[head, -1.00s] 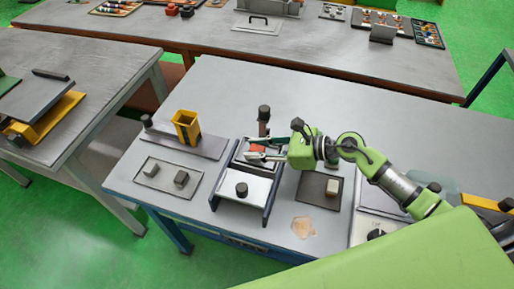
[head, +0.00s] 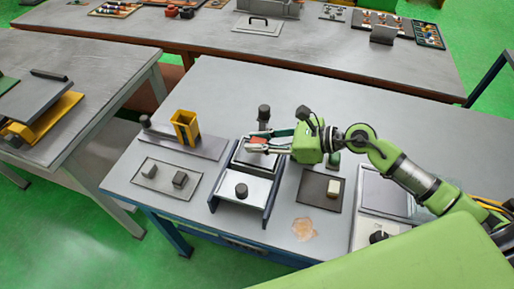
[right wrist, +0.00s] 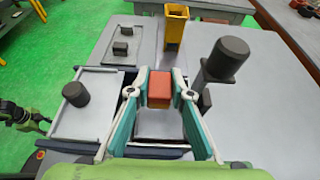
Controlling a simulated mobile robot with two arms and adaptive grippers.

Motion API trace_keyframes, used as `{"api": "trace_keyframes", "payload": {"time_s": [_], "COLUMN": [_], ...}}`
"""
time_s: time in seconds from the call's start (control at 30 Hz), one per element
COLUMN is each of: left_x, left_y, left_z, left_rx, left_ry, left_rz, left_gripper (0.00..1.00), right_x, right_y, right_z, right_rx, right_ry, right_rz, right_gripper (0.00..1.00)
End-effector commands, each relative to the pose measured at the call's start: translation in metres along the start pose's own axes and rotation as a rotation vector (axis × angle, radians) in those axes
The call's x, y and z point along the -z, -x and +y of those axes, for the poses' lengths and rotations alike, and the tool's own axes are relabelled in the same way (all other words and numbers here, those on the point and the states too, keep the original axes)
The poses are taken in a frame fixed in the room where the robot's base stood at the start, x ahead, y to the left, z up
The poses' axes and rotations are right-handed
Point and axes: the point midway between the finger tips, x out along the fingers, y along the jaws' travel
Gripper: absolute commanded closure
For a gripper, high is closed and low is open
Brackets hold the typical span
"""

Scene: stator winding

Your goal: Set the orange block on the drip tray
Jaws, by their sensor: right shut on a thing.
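The orange block (head: 258,141) is between the fingers of my right gripper (head: 252,146), which is shut on it over the back of the central metal fixture (head: 234,187). In the right wrist view the orange block (right wrist: 160,88) sits between both fingertips; its underside is hidden. Two flat trays lie on the table: a light grey one (head: 152,189) at the left with two dark blocks, and a dark one (head: 313,200) to the right with a cream block. I cannot tell which is the drip tray.
A yellow upright box (head: 185,127) stands on a grey plate (head: 205,150) at the back left. A dark-capped post (head: 264,115) stands just behind the gripper. A dark knob (head: 241,190) rises from the fixture's front. A green block (head: 333,160) is behind the dark tray. The table's back right is clear.

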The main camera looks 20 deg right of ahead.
Motion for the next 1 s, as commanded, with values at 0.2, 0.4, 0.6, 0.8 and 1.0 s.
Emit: {"api": "trace_keyframes", "payload": {"time_s": [0.2, 0.4, 0.6, 0.8, 1.0], "left_x": [-0.001, -0.002, -0.002, -0.002, -0.002], "left_y": [-0.011, -0.021, -0.021, -0.02, -0.02], "left_z": [0.001, 0.001, 0.001, 0.001, 0.001], "left_rx": [-0.001, -0.001, -0.001, -0.001, -0.001], "left_ry": [0.0, 0.0, 0.0, 0.001, 0.001], "left_rz": [0.0, 0.0, 0.0, 0.0, -0.001], "left_gripper": [0.6, 0.6, 0.6, 0.6, 0.6], "right_x": [-0.033, -0.038, -0.045, -0.05, -0.05], "right_y": [0.042, 0.07, 0.086, 0.098, 0.105], "right_z": [0.036, 0.067, 0.084, 0.097, 0.1], "right_rx": [-0.005, -0.005, -0.003, -0.004, 0.004], "right_ry": [0.008, -0.002, -0.005, -0.005, -0.005], "right_rz": [0.007, 0.007, 0.003, -0.003, -0.001], "right_gripper": [1.0, 1.0, 1.0, 1.0, 1.0]}}
